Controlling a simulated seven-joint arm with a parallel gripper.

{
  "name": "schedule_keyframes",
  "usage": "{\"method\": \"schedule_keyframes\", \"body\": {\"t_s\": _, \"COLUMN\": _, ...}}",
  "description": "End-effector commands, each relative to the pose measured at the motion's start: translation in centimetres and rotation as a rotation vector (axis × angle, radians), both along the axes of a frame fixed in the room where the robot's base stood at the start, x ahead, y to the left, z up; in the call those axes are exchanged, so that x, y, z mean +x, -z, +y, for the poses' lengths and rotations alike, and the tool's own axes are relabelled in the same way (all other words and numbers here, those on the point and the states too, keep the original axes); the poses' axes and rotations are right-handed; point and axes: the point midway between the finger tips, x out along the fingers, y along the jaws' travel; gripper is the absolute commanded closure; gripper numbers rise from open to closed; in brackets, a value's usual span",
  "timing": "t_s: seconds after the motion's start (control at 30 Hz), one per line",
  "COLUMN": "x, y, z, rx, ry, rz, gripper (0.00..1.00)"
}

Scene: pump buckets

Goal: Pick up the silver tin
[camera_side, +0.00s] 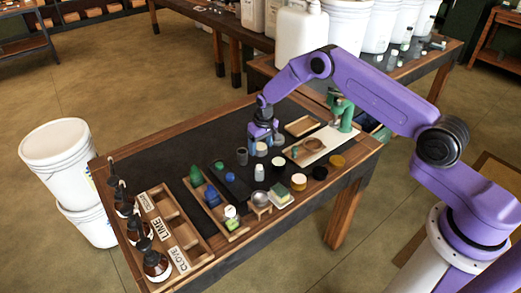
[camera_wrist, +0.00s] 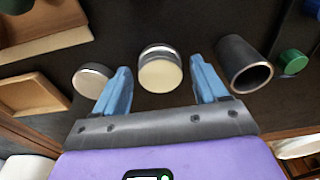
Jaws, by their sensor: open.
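A small round tin (camera_wrist: 160,70) with a pale cream face and a silvery side stands ahead of my gripper (camera_wrist: 160,88) in the wrist view, centred across the gap between the fingers. My gripper is open, with a blue finger to each side of the tin's line, and nothing is held. In the side view my gripper (camera_side: 263,140) points down over the dark mat, low above a pale round top (camera_side: 262,149). A second small tin (camera_wrist: 92,77), similar with a silvery rim, stands just left of the left finger in the wrist view. I cannot tell for sure which is the silver tin.
A dark open cup (camera_wrist: 244,63) stands close outside the right finger, with a green cap (camera_wrist: 292,62) beyond it. A wooden tray (camera_wrist: 28,98) is at the left.

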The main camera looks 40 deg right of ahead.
Motion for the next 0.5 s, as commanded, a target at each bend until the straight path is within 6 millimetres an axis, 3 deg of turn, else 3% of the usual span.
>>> {"method": "schedule_keyframes", "body": {"t_s": 0.17, "x": 0.01, "y": -0.01, "z": -0.01, "rx": 0.000, "ry": 0.000, "rz": 0.000, "gripper": 0.28}}
{"method": "schedule_keyframes", "body": {"t_s": 0.3, "x": 0.01, "y": -0.01, "z": -0.01, "rx": 0.000, "ry": 0.000, "rz": 0.000, "gripper": 0.70}}
{"method": "schedule_keyframes", "body": {"t_s": 0.33, "x": 0.01, "y": -0.02, "z": -0.01, "rx": 0.000, "ry": 0.000, "rz": 0.000, "gripper": 0.74}}
{"method": "schedule_keyframes", "body": {"t_s": 0.5, "x": 0.03, "y": -0.17, "z": -0.01, "rx": 0.000, "ry": 0.000, "rz": -0.001, "gripper": 0.74}}
